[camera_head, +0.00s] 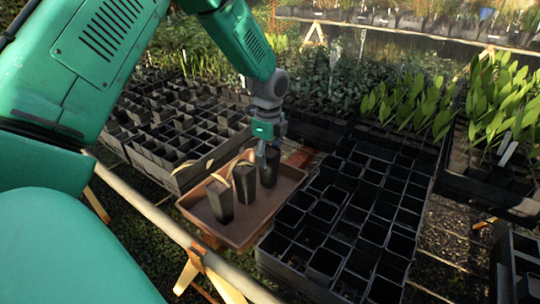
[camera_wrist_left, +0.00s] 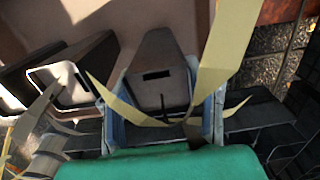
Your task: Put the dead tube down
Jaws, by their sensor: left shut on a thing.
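The dead tube (camera_head: 269,168) is a black tapered pot, held upright over the right part of a brown tray (camera_head: 246,226). Whether its base touches the tray floor I cannot tell. My left gripper (camera_head: 268,148) is shut on its top from above. In the left wrist view the tube (camera_wrist_left: 155,68) sits between the two fingers (camera_wrist_left: 165,110), with dry yellowish leaves (camera_wrist_left: 228,55) hanging out of it. Two similar tubes stand in the tray to its left, one near (camera_head: 244,184) and one farther left (camera_head: 220,202), both with withered leaves. My right gripper is not in view.
A crate of empty black cells (camera_head: 345,225) lies right of the tray. Another black crate (camera_head: 185,150) stands behind left, partly empty. Green seedlings (camera_head: 415,105) fill crates at the back right. A wooden rail (camera_head: 165,222) runs along the front left.

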